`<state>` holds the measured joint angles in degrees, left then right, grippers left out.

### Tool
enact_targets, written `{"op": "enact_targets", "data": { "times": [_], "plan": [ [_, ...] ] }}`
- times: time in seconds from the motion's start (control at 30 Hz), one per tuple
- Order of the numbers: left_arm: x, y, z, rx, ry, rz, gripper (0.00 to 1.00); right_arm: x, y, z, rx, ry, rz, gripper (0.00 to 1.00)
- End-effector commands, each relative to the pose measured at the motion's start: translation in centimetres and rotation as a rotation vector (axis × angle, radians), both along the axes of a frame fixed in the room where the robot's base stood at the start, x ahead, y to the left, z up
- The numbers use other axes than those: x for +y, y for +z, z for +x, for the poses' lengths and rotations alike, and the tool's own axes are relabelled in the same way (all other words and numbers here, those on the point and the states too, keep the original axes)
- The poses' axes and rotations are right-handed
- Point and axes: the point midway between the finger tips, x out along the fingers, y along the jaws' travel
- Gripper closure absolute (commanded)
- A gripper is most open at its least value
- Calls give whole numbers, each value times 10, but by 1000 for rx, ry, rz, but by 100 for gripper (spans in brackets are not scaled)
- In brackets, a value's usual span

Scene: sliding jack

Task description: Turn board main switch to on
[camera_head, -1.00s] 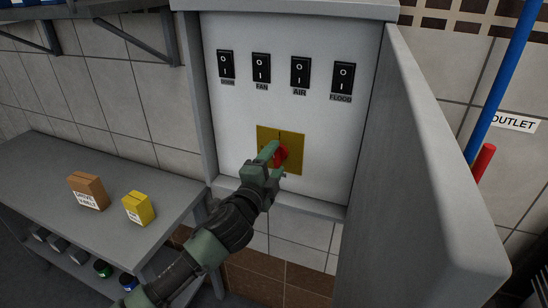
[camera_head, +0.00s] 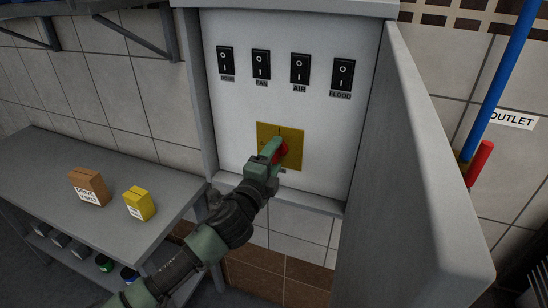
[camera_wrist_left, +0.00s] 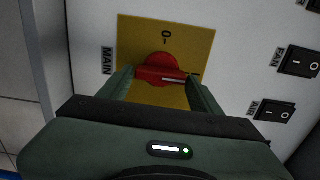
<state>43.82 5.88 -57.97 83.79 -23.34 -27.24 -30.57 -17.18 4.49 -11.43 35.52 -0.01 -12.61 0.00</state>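The main switch is a red rotary knob (camera_head: 282,153) on a yellow plate (camera_head: 293,160) low on the open board. In the left wrist view, the knob (camera_wrist_left: 160,68) has a bar handle whose white mark points right, towards the "I"; the "O" is at the plate's top. "MAIN" is printed beside the plate. My left gripper (camera_head: 275,151) is at the knob. In the wrist view its fingers (camera_wrist_left: 161,82) lie against the two ends of the handle, which fills the gap between them. In the head view the gripper hides part of the knob. My right gripper is not in view.
Several black rocker switches (camera_head: 300,70) line the board above the plate. The open cabinet door (camera_head: 420,170) stands close on the right. A shelf (camera_head: 100,215) with a brown box (camera_head: 90,187) and a yellow box (camera_head: 139,204) is at left. A blue pipe (camera_head: 505,75) runs beyond the door.

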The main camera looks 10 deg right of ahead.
Motion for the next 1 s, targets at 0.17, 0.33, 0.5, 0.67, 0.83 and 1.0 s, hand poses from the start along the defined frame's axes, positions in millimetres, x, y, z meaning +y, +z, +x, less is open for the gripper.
{"op": "enact_targets", "data": {
  "times": [0.17, 0.33, 0.5, 0.67, 0.83, 1.0],
  "plan": [
    [0, 0, 0, 2, 0, -1, 19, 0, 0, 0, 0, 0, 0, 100],
    [0, 0, 0, 2, 0, -2, 19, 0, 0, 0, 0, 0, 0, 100],
    [8, -2, -10, 2, 0, -2, 19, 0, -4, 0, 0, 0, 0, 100],
    [22, -3, -33, 2, -1, -2, 19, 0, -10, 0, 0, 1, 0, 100],
    [36, -3, -54, 3, -1, -2, 19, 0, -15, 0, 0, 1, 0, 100],
    [43, -1, -64, 2, 0, -1, 19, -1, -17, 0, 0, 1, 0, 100]
  ]
}}
